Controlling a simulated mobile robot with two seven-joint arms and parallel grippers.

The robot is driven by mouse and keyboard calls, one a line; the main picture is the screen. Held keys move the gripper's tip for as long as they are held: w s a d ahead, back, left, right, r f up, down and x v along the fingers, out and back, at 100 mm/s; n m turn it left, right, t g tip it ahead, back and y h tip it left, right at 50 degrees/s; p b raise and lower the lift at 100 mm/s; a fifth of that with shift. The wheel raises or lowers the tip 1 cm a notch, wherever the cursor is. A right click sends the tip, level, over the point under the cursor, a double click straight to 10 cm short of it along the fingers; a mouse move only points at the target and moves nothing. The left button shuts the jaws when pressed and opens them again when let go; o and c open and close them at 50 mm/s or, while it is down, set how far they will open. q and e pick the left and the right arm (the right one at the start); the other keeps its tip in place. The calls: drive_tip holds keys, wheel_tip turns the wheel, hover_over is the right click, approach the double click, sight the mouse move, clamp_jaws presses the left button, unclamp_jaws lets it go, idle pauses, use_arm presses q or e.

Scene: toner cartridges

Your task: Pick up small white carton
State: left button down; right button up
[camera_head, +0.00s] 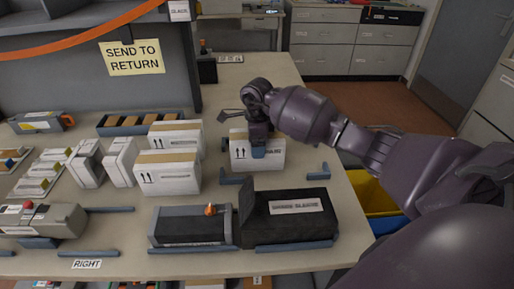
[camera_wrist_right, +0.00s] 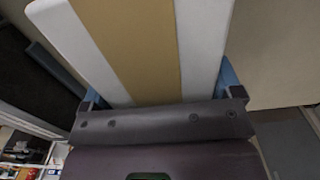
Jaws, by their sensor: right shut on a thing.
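A small white carton (camera_head: 274,156) with a tan tape strip and printed arrows is at the right of the table, behind the black case. My right gripper (camera_head: 258,150) is over it from above, with its fingers shut on it. In the right wrist view, the carton (camera_wrist_right: 92,45) fills the space between the blue fingers (camera_wrist_right: 160,88). I cannot tell whether its underside touches the table. Two similar white cartons, one behind (camera_head: 176,133) and one in front (camera_head: 168,174), stand to its left. My left gripper is not in view.
A black lidded case (camera_head: 285,222) and a grey tray (camera_head: 190,228) sit in front. Blue corner brackets (camera_head: 318,171) lie near the carton. Upright white packs (camera_head: 121,160) and a blue tray (camera_head: 116,130) stand left. A yellow bin (camera_head: 372,192) is beyond the table's right edge.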

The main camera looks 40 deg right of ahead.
wheel_tip(320, 180, up, 20)
drive_tip(key=p, duration=0.1)
idle(0.5)
